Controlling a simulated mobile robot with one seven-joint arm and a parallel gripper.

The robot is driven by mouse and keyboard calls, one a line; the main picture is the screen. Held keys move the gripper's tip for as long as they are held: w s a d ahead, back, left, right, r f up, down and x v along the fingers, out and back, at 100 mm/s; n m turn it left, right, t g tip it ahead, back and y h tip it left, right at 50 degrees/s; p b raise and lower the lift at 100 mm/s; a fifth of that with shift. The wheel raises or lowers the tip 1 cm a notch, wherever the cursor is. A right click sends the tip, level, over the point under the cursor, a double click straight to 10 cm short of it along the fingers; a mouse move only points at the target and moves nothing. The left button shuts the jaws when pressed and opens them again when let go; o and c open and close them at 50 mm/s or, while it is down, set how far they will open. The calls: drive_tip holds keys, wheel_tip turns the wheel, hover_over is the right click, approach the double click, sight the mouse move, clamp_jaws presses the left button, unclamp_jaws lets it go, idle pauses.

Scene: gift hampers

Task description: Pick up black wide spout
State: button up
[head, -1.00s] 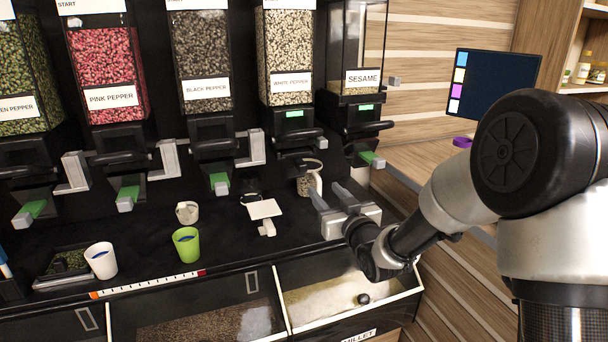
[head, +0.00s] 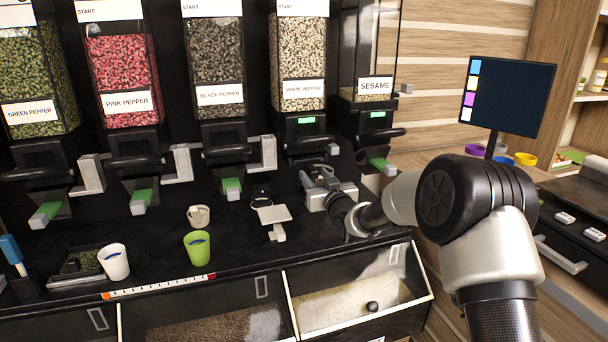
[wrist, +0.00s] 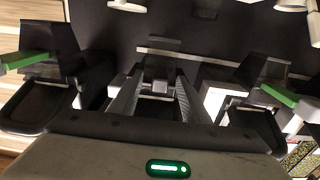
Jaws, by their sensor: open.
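The white pepper dispenser (head: 301,85) has a black lower housing, and its black wide spout is mostly hidden by my gripper in the head view. My gripper (head: 318,178) is open just below and in front of this housing. In the wrist view my gripper (wrist: 156,98) has its two grey fingers apart on either side of a dark part (wrist: 160,70) that seems to be the spout. I cannot tell whether the fingers touch it.
Neighbouring dispensers with green levers stand on both sides, the sesame one (head: 376,88) at right. A white stand (head: 274,217), a small cup (head: 199,216), a green cup (head: 198,247) and a white cup (head: 114,262) stand on the black counter. Open bins lie in front.

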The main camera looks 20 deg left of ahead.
drive_tip(key=shift+x, duration=1.35)
clamp_jaws()
drive_tip(key=shift+r, duration=0.1)
drive_tip(key=shift+r, duration=0.2)
drive_tip(key=b+v, duration=0.1)
drive_tip(key=v, duration=1.7)
drive_tip(key=shift+s+r, duration=0.1)
drive_tip(key=shift+r, duration=0.1)
